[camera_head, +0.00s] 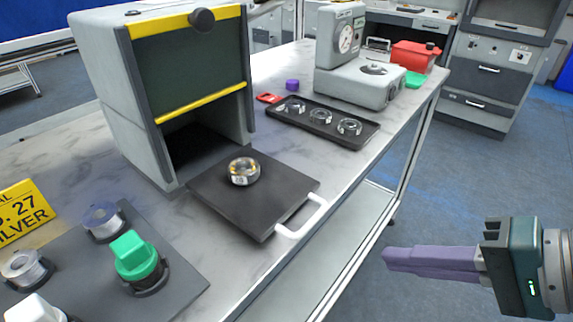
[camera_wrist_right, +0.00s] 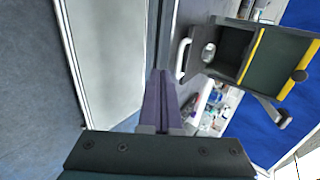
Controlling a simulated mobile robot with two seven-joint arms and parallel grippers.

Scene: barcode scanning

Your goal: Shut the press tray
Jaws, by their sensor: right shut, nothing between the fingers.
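The press (camera_head: 185,75) is a grey box with a dark front panel edged in yellow, standing on the marble-topped table. Its dark tray (camera_head: 225,192) is pulled out toward the table's front edge, with a white handle (camera_head: 304,219) at its outer end. A metal ring-shaped part (camera_head: 243,172) sits on the tray. My right gripper (camera_head: 388,258) has purple fingers, is shut and empty, and hangs over the floor to the right of the handle, apart from it. In the right wrist view the handle (camera_wrist_right: 182,58) lies beyond the shut fingertips (camera_wrist_right: 161,75). My left gripper is not in view.
A black tray with several metal rings (camera_head: 320,118) lies behind the press tray. A dial scale (camera_head: 355,85) and a red box (camera_head: 410,57) stand at the far end. A dark board (camera_head: 185,288) with a green-topped piece (camera_head: 135,255) is at the lower left.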

